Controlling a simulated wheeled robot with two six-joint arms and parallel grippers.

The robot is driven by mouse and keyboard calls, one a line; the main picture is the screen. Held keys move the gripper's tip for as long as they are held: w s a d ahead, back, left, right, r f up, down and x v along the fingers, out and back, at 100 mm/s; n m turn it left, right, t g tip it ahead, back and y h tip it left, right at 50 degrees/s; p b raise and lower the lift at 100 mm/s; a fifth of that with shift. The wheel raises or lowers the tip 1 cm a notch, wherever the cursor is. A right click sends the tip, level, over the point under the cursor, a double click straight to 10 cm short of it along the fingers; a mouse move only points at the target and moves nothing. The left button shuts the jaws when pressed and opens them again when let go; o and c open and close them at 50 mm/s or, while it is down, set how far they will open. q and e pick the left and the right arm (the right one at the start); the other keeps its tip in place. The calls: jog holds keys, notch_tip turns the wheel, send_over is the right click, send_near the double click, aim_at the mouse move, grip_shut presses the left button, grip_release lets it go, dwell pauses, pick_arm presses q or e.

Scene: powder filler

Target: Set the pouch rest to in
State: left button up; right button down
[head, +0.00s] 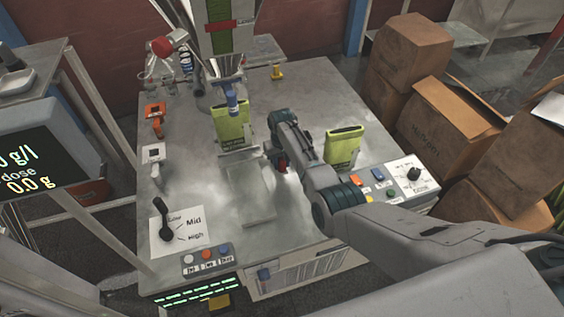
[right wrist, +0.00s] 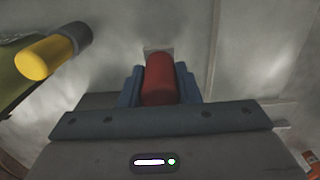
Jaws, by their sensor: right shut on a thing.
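My right gripper (head: 280,163) is low over the middle of the worktable, beside the grey flat plate. It is shut on a red knob (right wrist: 160,80); the knob sits between the two blue-grey fingers in the right wrist view, with a small pale plate at its far end. In the head view the knob is mostly hidden by my gripper. I cannot tell which of these parts is the pouch rest, or its setting. A yellow-green pouch (head: 232,128) stands under the filler spout (head: 232,100). My left gripper is not in view.
A second yellow-green pouch (head: 343,147) stands right of my gripper. A Low/Mid/High lever (head: 165,215) and several buttons are at the front left. A control box with a dial (head: 413,174) is at the right. Cardboard boxes (head: 430,110) stand beyond the table.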

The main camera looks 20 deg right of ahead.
jog(key=c, duration=1.4)
grip_release()
jog(key=shift+w+r, duration=0.25)
jog(key=shift+c, duration=0.2)
jog(key=o, duration=0.4)
jog(key=shift+c, duration=0.2)
jog(key=shift+w+f, duration=0.1)
jog(key=shift+f, duration=0.15)
jog(key=shift+r, duration=0.6)
notch_tip(320, 180, up, 10)
jog(key=shift+f, duration=0.15)
jog(key=shift+f, duration=0.1)
